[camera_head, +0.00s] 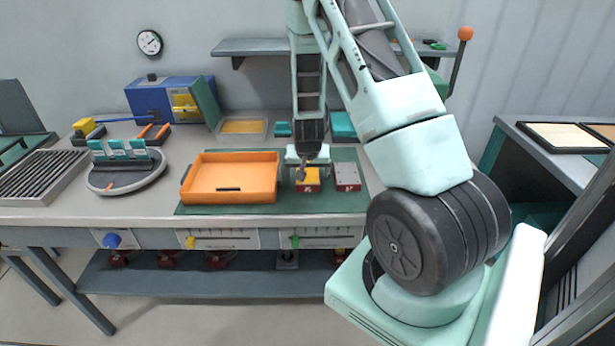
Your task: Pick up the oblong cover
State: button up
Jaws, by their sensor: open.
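My gripper (307,168) points down over the right part of the green mat (215,209), right of the orange tray (232,197). It is open. Just below it is a small block with a yellow top and red front (308,180); the gripper partly hides it, and I cannot tell whether they touch. A similar block with a grey top and red front (347,177) sits just to its right. I cannot tell for sure which piece is the oblong cover.
A round grey stand with teal pieces (125,166) is at the left. Behind the tray are a blue box (158,100) and a shallow clear tray (242,129). A shelf (262,46) hangs on the back wall. The table front between stand and tray is clear.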

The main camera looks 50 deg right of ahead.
jog(key=c, duration=1.5)
jog(key=shift+r+p, duration=1.4)
jog(key=shift+r, duration=5.7)
jog(key=shift+c, duration=0.2)
